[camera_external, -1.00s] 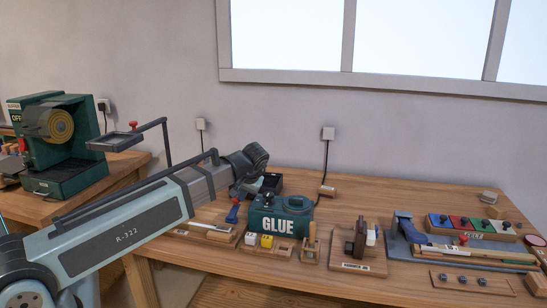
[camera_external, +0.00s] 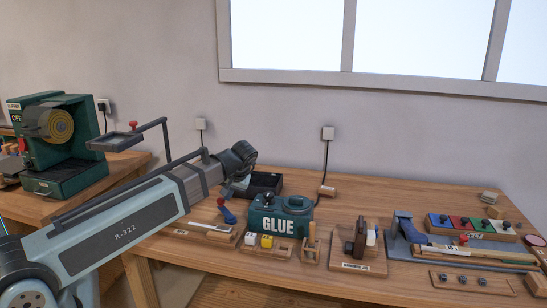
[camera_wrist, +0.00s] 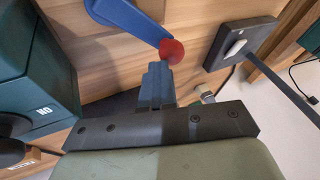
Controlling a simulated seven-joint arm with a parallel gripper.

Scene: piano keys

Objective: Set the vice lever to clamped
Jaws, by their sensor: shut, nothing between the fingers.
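A blue lever with a red tip (camera_external: 227,211) stands on the bench just left of the green glue box (camera_external: 284,213). It leans to the left in the external view. In the wrist view the blue lever (camera_wrist: 125,20) comes in from the top and ends in a red ball (camera_wrist: 172,51). My gripper (camera_wrist: 158,70) is shut and empty, its fingertips right beside the red ball; I cannot tell whether they touch. In the external view my gripper (camera_external: 232,187) hangs above and behind the lever. No vice body or clamped marking is readable.
A black tray (camera_external: 264,184) lies behind the glue box. The wrist view shows a green box (camera_wrist: 40,60) at left and a dark plate with a white piece (camera_wrist: 236,48) at right.

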